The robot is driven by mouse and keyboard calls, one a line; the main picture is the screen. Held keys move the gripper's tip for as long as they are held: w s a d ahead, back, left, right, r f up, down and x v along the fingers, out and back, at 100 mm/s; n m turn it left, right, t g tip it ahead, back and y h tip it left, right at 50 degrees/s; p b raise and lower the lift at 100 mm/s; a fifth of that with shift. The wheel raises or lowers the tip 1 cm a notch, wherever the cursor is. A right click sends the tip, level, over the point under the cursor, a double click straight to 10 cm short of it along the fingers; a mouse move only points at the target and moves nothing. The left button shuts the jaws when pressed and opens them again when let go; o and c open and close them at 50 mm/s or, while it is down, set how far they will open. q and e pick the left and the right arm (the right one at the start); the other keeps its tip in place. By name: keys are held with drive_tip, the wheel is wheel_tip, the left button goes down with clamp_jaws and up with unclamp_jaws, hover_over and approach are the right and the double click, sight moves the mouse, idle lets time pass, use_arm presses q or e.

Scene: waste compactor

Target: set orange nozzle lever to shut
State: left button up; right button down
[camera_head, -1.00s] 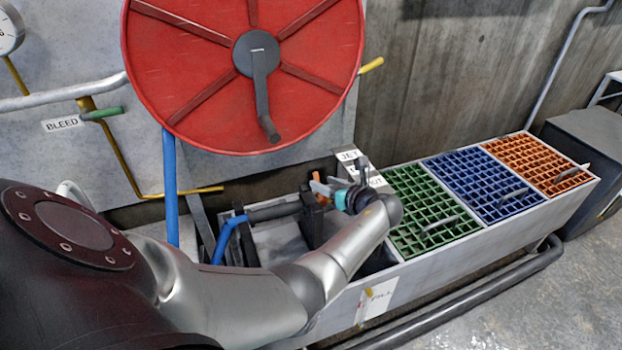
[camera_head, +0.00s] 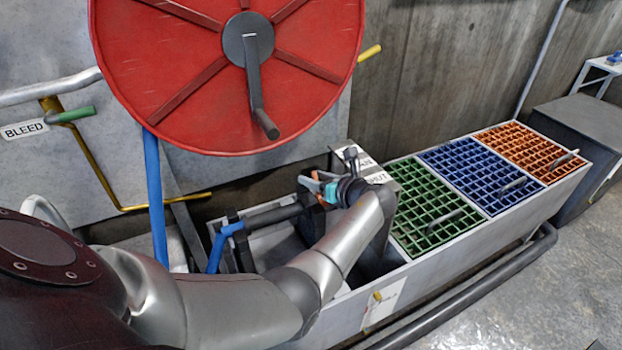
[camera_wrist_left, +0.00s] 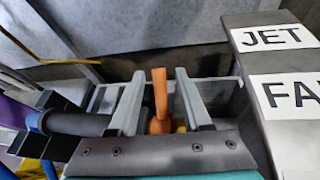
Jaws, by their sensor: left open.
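The orange nozzle lever (camera_wrist_left: 160,92) stands upright in the left wrist view, between the two fingers of my left gripper (camera_wrist_left: 160,77). The fingers are apart, with a visible gap on each side of the lever. In the head view my left gripper (camera_head: 312,186) is at the end of the black nozzle (camera_head: 272,216), and the lever is hard to make out there. The grey label box beside it carries a JET label (camera_wrist_left: 279,38) and a partly cut-off FAN label (camera_wrist_left: 295,92); a SHUT label (camera_head: 377,178) shows in the head view. My right gripper is not in view.
A large red hose reel (camera_head: 190,110) with a crank hangs above on the left. A blue hose (camera_head: 154,200) runs down from it. Green (camera_head: 420,205), blue (camera_head: 470,165) and orange (camera_head: 530,150) grates cover the trough to the right. A green-handled BLEED valve (camera_head: 75,114) is at far left.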

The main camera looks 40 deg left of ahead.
use_arm(q)
clamp_jaws()
idle(0.5)
idle(1.0)
